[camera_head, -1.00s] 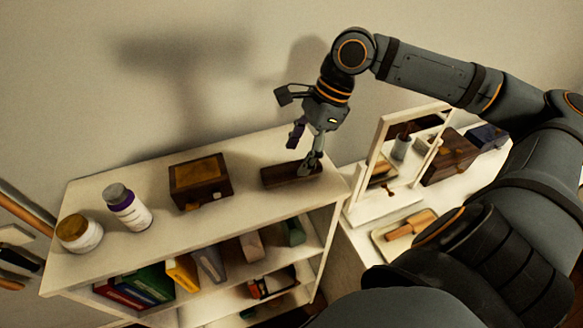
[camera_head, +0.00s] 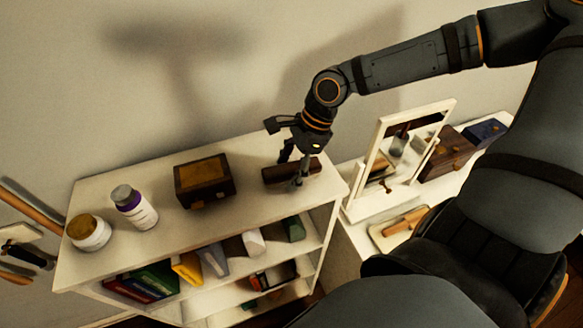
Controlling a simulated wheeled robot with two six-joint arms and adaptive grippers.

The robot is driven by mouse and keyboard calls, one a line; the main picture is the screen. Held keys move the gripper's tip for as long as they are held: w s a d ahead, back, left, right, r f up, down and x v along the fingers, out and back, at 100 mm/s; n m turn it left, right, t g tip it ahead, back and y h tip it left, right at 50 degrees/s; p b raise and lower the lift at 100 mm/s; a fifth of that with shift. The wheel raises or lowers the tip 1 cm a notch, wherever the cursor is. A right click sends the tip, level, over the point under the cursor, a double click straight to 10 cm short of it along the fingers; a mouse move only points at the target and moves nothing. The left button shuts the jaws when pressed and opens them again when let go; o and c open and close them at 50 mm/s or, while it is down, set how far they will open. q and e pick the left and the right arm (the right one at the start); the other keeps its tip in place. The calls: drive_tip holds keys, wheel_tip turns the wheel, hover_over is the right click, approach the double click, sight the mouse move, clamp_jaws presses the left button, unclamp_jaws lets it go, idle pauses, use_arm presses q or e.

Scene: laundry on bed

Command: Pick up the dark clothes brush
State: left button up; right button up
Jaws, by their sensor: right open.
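The dark clothes brush (camera_head: 281,173) is a long, dark brown block lying on top of the white shelf unit (camera_head: 165,228), near its right end. My right gripper (camera_head: 293,172) points down at the brush with its fingers apart. One finger is in front of the brush's near side and the other is toward the back. I cannot tell whether the fingers touch it. The gripper and its fingers hide part of the brush. My left gripper is not in view.
A dark wooden box (camera_head: 204,181), a white bottle with a purple band (camera_head: 134,207) and a white jar (camera_head: 88,233) stand left of the brush. At right are a framed mirror (camera_head: 404,150) and a wooden chest (camera_head: 446,155).

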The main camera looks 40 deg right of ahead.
drive_tip(key=shift+c, duration=0.9)
drive_tip(key=c, duration=1.2)
drive_tip(key=shift+o, duration=0.2)
drive_tip(key=shift+r, duration=0.15)
